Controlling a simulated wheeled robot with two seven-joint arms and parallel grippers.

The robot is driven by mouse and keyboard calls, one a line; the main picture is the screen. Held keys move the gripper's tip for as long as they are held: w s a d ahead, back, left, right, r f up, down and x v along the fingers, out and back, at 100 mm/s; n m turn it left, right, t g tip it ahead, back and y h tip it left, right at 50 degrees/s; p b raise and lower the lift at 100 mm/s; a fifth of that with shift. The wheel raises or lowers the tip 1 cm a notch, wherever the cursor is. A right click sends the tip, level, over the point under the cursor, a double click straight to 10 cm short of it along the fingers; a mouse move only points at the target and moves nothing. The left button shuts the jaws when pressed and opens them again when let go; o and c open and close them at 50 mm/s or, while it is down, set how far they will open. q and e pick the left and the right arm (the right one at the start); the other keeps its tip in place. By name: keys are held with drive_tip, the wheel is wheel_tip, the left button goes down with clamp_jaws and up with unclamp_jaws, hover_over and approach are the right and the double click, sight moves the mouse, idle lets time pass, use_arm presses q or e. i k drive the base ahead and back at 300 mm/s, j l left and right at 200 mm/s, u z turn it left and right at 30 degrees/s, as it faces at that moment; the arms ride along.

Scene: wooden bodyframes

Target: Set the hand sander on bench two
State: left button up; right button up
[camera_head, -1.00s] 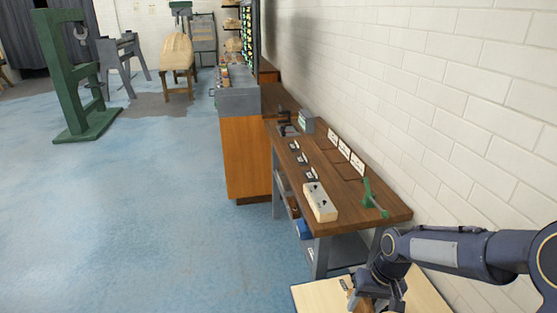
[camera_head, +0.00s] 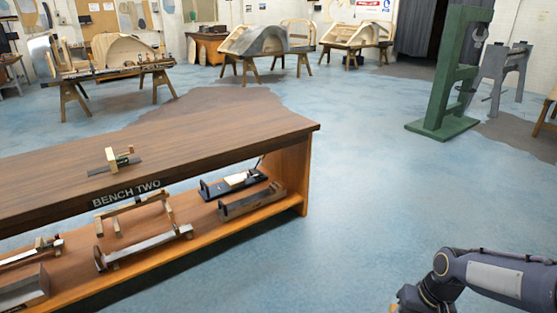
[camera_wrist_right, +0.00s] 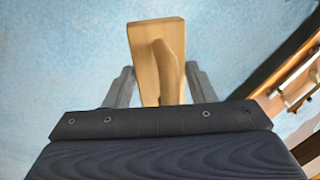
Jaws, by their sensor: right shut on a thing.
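Bench two (camera_head: 220,140) stands at the left in the head view, a long dark wooden bench with "BENCH TWO" lettered on its front edge. My right gripper (camera_wrist_right: 160,72) is shut on the hand sander (camera_wrist_right: 155,40), a pale wooden block with a rounded handle, seen over blue floor in the right wrist view. In the head view my right arm is at the lower right corner, well right of the bench; most of the gripper and sander is cut off there. My left gripper is not in view.
A small wood-and-metal tool (camera_head: 117,158) stands on the bench top, with bare top to its right. Several planes and tools, among them a black-based one (camera_head: 233,185), fill the lower shelf. A green frame (camera_head: 455,75) stands far right. The blue floor between is clear.

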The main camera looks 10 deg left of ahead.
sight(169, 155)
drive_tip(key=i+j+u, duration=0.45)
drive_tip(key=i+u, duration=0.45)
drive_tip(key=i, duration=0.15)
drive_tip(key=i+u, duration=0.5)
drive_tip(key=i+l+u, duration=0.45)
drive_tip(key=i, duration=0.2)
drive_tip(key=i+l+u, duration=0.45)
drive_tip(key=i+j, duration=0.05)
drive_tip(key=j, duration=0.05)
